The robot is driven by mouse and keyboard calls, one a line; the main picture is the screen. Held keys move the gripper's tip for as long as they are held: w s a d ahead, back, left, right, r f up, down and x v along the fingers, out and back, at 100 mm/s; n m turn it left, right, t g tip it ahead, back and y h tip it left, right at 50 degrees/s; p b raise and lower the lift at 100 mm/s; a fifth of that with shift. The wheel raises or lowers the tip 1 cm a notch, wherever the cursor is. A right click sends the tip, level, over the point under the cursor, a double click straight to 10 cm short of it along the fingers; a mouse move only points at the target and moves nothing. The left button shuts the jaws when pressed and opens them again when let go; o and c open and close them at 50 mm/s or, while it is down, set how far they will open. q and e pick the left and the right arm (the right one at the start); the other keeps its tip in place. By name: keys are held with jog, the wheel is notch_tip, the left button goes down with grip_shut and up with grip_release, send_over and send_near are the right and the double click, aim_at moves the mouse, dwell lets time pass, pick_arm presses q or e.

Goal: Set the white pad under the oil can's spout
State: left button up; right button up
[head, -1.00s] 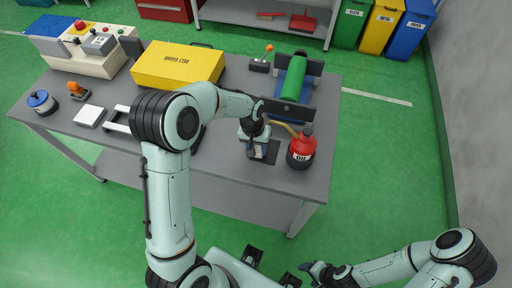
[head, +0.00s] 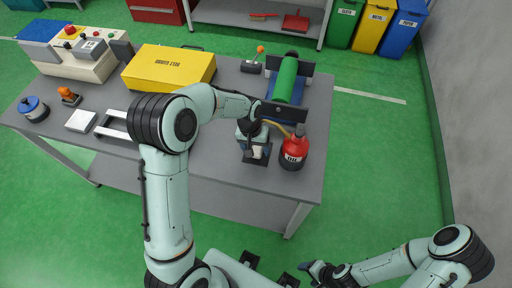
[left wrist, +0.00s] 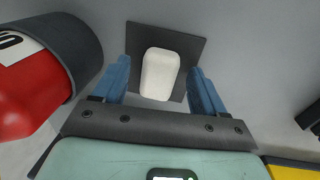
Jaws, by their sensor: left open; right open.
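The white pad (left wrist: 160,74), a small rounded block, lies on a dark square mat (left wrist: 190,42) on the bench. My left gripper (left wrist: 160,92) is open, with one blue finger on each side of the pad and a gap at both sides. In the head view the left gripper (head: 256,152) points down over the mat, left of the red oil can (head: 294,148). The can's thin yellowish spout (head: 277,127) reaches left toward the gripper; its tip is hidden by my arm. The can also shows in the left wrist view (left wrist: 30,85). My right gripper (head: 308,267) is open, low, away from the bench.
A green roller (head: 286,80) in a dark-ended stand is behind the can. A yellow box (head: 168,68), a white square plate (head: 81,121), and a control panel (head: 75,60) occupy the bench's left and back. The front right bench corner is clear.

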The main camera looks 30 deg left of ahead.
pick_arm(q)
notch_tip(320, 180, up, 13)
jog(key=a, duration=0.1)
jog(key=shift+s+a+p, duration=0.15)
jog(key=shift+a+p, duration=0.1)
jog(key=shift+p, duration=0.15)
dwell(0.3)
